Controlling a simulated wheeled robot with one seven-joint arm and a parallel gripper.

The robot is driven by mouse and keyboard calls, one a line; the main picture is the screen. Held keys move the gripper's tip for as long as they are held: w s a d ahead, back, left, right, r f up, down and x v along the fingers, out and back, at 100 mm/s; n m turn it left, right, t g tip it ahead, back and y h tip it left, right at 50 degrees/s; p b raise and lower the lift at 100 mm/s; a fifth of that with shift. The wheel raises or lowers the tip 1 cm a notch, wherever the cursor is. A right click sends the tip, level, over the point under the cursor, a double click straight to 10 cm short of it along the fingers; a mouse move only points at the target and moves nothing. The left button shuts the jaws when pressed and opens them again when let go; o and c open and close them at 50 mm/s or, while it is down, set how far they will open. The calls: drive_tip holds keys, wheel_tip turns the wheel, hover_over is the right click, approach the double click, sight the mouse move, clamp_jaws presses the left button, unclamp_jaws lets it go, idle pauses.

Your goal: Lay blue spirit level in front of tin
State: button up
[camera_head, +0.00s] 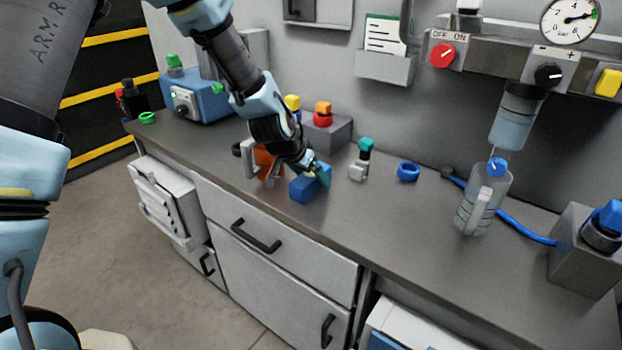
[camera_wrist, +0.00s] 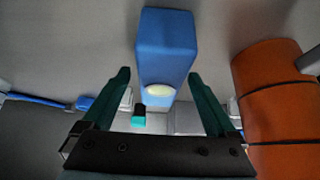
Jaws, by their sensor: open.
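The blue spirit level (camera_head: 303,188) is a blue block on the bench top near its front edge. In the wrist view the blue spirit level (camera_wrist: 165,45) shows a pale oval vial, and its near end is between my fingertips, with gaps at the sides. My gripper (camera_head: 318,172) is at the level in the head view; its teal fingers (camera_wrist: 158,78) are open. An orange cylinder (camera_head: 266,160), apparently the tin, stands left of the level, partly hidden by my arm. In the wrist view the orange cylinder (camera_wrist: 280,100) has dark bands and is close on the right.
A grey block with a red and orange knob (camera_head: 323,118) stands behind. Bare bench lies right of the level.

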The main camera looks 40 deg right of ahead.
drive_tip(key=shift+c, duration=0.2)
clamp_jaws()
idle(0.6)
